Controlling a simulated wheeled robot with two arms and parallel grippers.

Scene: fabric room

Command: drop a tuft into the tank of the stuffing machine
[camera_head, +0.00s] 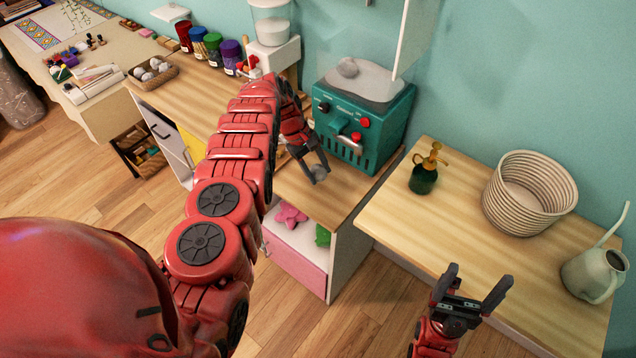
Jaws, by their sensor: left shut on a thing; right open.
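A grey-white tuft (319,172) is between the fingertips of my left gripper (316,174), which is shut on it. This gripper is just in front of the teal machine, low over the wooden counter. The teal machine (377,133), which I take for the stuffing machine, has red knobs and a pale open tank (378,84) on top. A grey tuft (347,68) lies in the tank's back left part. A pale raised panel (416,38) stands above its right side. My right gripper (470,292) is open and empty at the side table's front edge.
A basket of white balls (153,71) and coloured jars (213,46) stand on the left counter. A white dispenser (272,52) is behind my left arm. The side table holds a spray bottle (425,176), a ribbed basket (528,195) and a watering can (592,273).

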